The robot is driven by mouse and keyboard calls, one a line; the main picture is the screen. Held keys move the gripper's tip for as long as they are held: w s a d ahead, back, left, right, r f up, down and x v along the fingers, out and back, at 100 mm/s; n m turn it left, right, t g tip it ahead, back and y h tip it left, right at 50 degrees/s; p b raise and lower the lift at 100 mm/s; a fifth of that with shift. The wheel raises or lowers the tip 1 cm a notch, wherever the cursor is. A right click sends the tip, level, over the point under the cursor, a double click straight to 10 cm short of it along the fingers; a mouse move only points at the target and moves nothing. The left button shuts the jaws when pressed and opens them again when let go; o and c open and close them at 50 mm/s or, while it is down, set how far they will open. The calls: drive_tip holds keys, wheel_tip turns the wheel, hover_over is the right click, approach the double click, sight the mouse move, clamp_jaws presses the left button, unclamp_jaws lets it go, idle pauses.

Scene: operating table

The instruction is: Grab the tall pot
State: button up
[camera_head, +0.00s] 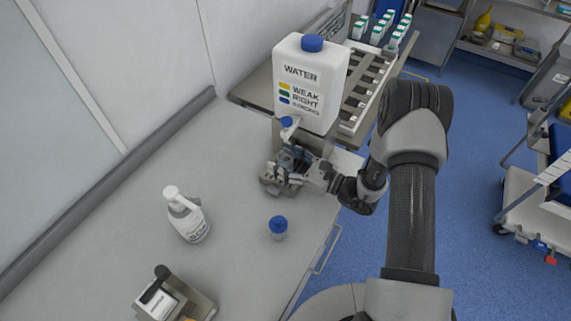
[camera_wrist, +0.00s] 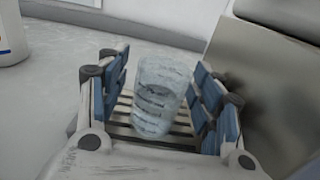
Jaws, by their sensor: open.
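A tall clear pot (camera_wrist: 160,98), like a see-through cup with faint markings, stands upright on a slatted tray (camera_wrist: 122,112) in the wrist view. My gripper (camera_wrist: 163,72) is open around it, with blue finger pads on both sides. A narrow gap shows on the left; the right pads are very close, and I cannot tell whether they touch. In the head view my gripper (camera_head: 288,162) is below the spout of the white water container (camera_head: 310,72). The pot is mostly hidden there by the gripper.
A white pump bottle (camera_head: 187,215), a small pot with a blue lid (camera_head: 278,228) and a metal holder (camera_head: 200,304) stand on the grey table (camera_head: 110,225). A rack (camera_head: 362,90) is behind the container. The table's middle is mostly clear.

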drive_tip(key=c, duration=1.3)
drive_tip(key=shift+r, duration=0.2)
